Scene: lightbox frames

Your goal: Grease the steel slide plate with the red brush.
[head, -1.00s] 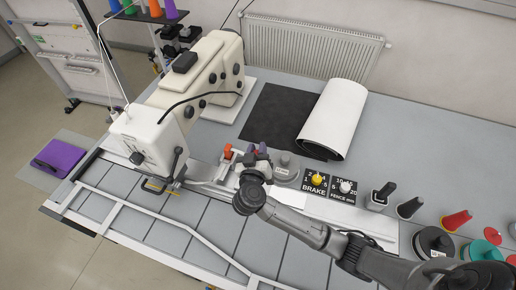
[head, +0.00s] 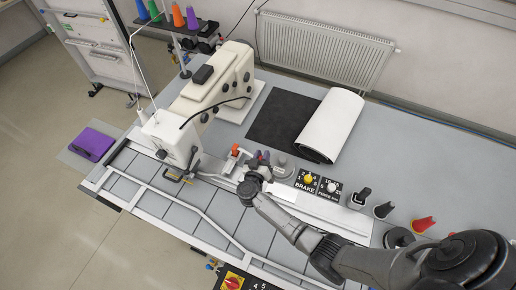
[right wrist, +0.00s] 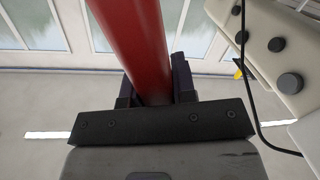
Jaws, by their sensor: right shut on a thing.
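My right gripper (head: 255,172) is low over the table beside the sewing machine, largely hidden by my own wrist in the head view. In the right wrist view the same gripper (right wrist: 155,98) is shut on a thick red handle, the red brush (right wrist: 138,45). The handle stands between the two dark fingers and runs out of the top of the picture. The bristles are out of sight. A pale metal strip (head: 212,178), which looks like the steel slide plate, lies left of the gripper near the machine's needle end. My left gripper is not in view.
The cream sewing machine (head: 215,85) stands left of my right gripper. An orange-red part (head: 235,151) and a grey knob (head: 281,165) sit close by. Brake and fence dials (head: 308,180) are to the right. A white roll (head: 330,125) lies behind on black cloth.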

